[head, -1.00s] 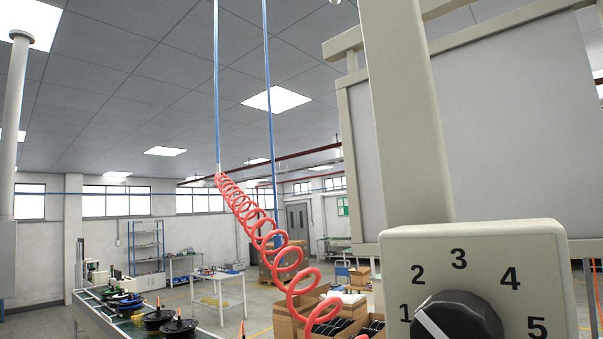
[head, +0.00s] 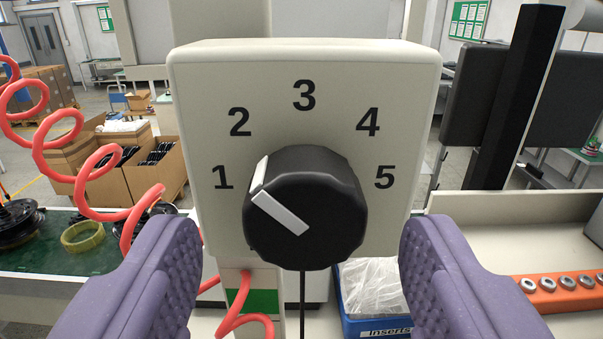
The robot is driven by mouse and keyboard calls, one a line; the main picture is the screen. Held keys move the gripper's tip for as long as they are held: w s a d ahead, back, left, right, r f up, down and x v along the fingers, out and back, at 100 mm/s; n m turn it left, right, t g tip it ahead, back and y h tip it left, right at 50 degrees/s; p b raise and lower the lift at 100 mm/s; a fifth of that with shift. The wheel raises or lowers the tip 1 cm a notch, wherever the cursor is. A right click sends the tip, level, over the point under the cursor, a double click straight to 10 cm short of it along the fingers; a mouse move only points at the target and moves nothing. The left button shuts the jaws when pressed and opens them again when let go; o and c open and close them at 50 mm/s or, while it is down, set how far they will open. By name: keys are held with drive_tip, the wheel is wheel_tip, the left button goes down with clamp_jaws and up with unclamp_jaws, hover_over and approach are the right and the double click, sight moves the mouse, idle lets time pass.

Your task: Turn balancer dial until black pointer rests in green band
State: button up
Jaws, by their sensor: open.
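The balancer dial (head: 325,215) is a black knob on the front of a cream box (head: 210,75) marked 1 to 5. A white line on the knob points up and left, near the 1. My gripper (head: 300,265) is open, with its purple ridged fingers to the left and right of the knob and slightly below it, touching nothing that I can see. Below the box, a green patch (head: 252,301) shows on the cream post, partly crossed by the red hose. I cannot make out a black pointer there.
A red coiled hose (head: 100,165) hangs at the left and passes below the box. A blue bin labelled Inserts (head: 385,328) stands below. An orange strip with metal parts (head: 565,283) lies at the right, and a dark monitor (head: 560,95) stands behind. Cardboard boxes (head: 125,185) are at the back left.

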drive_tip(key=shift+w+d+r, duration=0.1)
drive_tip(key=shift+w, duration=0.75)
drive_tip(key=c, duration=1.1)
drive_tip(key=shift+o, duration=0.2)
